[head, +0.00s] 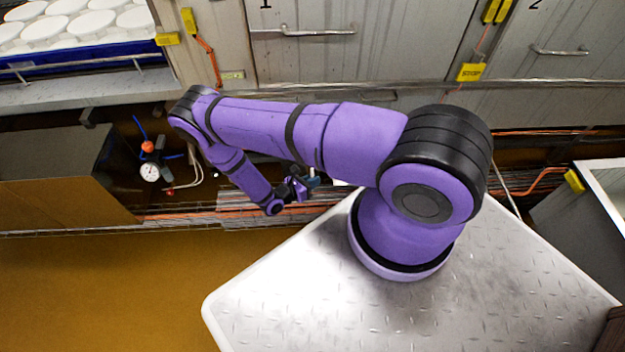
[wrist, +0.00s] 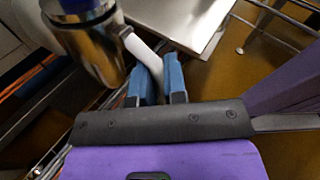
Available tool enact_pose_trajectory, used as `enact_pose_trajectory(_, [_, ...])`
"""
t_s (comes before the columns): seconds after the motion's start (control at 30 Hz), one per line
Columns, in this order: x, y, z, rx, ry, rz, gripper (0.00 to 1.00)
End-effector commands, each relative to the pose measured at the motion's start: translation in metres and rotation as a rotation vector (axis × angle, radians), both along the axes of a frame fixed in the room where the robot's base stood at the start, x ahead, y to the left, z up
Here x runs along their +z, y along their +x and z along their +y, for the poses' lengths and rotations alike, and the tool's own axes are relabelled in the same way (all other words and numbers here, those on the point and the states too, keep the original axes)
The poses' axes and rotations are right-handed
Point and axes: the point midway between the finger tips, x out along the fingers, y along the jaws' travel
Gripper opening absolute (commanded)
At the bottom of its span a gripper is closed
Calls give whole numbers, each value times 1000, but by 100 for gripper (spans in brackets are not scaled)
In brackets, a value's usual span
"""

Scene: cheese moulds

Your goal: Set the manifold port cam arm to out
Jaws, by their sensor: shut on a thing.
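In the wrist view, the manifold port (wrist: 92,45) is a shiny metal cylinder with a blue part at its top. A pale cam arm (wrist: 140,50) slants from it, down and to the right. My gripper (wrist: 159,78) has its two blue fingers on either side of the cam arm's end and is shut on it. The fingers and the black gripper body hide the tip of the arm. In the head view, my gripper (head: 308,184) is small and partly hidden by my purple arm, and the port and cam arm cannot be made out there.
A bare metal plate (wrist: 185,22) lies close behind the fingers in the wrist view. In the head view, a pressure gauge (head: 150,172) with thin hoses hangs at the left, and orange pipes (head: 230,210) run low along the wall. Brown floor (head: 120,290) is clear at lower left.

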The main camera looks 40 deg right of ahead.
Motion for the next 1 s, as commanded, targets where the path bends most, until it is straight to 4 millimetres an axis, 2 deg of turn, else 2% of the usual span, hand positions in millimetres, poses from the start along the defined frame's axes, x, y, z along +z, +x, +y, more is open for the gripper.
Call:
enact_pose_trajectory(0.6, [26,-7,6,-2,322,472,0])
enact_pose_trajectory(1.0, [38,-7,6,-2,467,687,0])
